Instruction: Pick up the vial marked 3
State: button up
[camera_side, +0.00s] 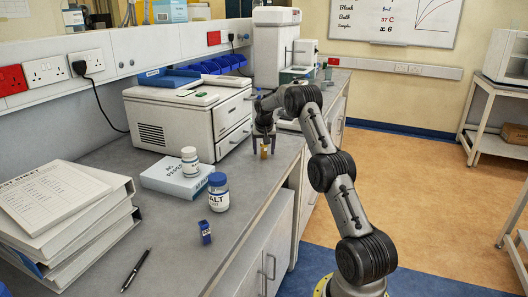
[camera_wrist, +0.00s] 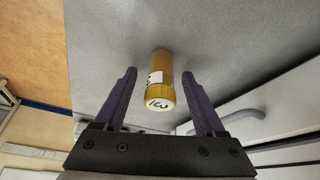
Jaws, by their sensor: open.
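An amber vial (camera_wrist: 161,64) with a white label shows in the wrist view, its capped end toward the camera. The cap (camera_wrist: 168,94) carries a white sticker; its marking is turned and seems to include a 3. My gripper (camera_wrist: 159,73) is open, with one dark finger on each side of the vial and a visible gap at both sides. In the side view the vial (camera_side: 264,151) stands on the grey bench near its front edge. My gripper (camera_side: 264,146) points down over it, with the fingers partly hiding its upper part.
A white printer-like machine (camera_side: 185,117) stands left of my gripper. A white-capped bottle (camera_side: 190,161) on a box, a blue-capped jar (camera_side: 218,192) and a small blue item (camera_side: 205,232) are nearer the camera. Binders (camera_side: 75,215) and a pen (camera_side: 136,270) lie at the left.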

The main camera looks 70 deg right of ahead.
grip_shut()
dwell(0.4)
